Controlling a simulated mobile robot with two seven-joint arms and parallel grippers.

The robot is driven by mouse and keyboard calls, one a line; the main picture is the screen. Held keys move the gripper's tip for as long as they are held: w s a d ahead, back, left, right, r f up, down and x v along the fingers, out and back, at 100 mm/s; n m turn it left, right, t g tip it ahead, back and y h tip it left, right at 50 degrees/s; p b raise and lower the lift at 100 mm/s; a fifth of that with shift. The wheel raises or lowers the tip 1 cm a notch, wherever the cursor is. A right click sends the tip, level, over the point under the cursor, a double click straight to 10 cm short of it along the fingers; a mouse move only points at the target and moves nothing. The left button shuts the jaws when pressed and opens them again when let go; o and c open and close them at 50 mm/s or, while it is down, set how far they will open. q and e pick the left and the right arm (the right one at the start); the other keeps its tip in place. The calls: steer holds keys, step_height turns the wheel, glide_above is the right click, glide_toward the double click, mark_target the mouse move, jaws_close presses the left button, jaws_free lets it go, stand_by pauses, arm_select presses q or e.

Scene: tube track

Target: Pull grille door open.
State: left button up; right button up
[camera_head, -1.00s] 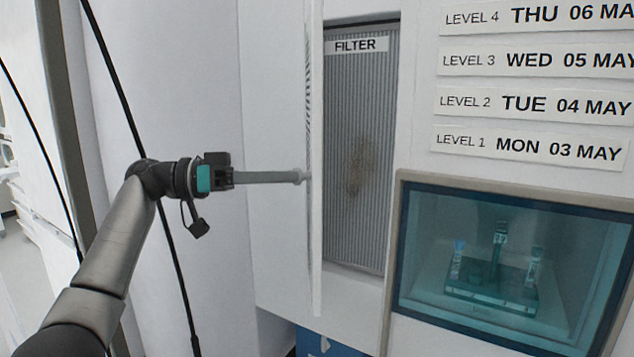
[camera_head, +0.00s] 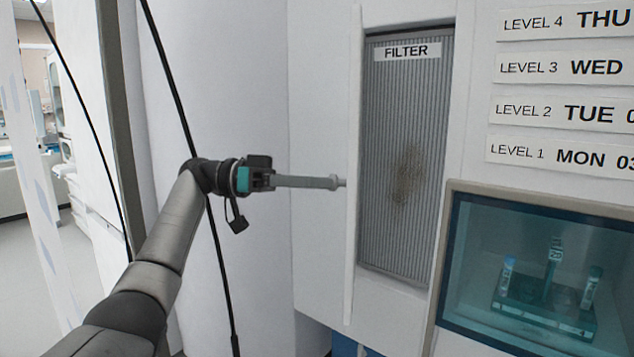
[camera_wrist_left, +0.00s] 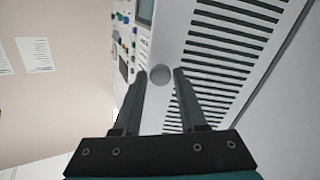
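The grille door (camera_head: 353,200) stands open and nearly edge-on to the head camera, to the left of the uncovered filter (camera_head: 405,170). Its slotted face (camera_wrist_left: 230,45) fills the upper right of the left wrist view. A round grey knob (camera_wrist_left: 160,75) on the door sits between the two fingertips. My left gripper (camera_head: 335,182) reaches in from the left, its fingers level and closed around the knob. Contact on both sides is hard to see, but the fingers closely flank it. My right gripper is in neither view.
Right of the filter is a framed window (camera_head: 540,270) with a tube rack (camera_head: 545,305) behind it. Label strips (camera_head: 570,110) are above it. A black cable (camera_head: 222,260) hangs behind my left arm. Open floor (camera_head: 40,270) shows at the far left.

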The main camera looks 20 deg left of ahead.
arm_select(q)
steer(key=o, duration=0.3)
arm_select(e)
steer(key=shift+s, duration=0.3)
arm_select(q)
steer(key=shift+r, duration=0.1)
step_height(320, 180, up, 20)
steer(key=p, duration=0.5)
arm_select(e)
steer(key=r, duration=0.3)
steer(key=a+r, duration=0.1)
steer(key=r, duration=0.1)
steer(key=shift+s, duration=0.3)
arm_select(q)
steer(key=shift+c, duration=0.4)
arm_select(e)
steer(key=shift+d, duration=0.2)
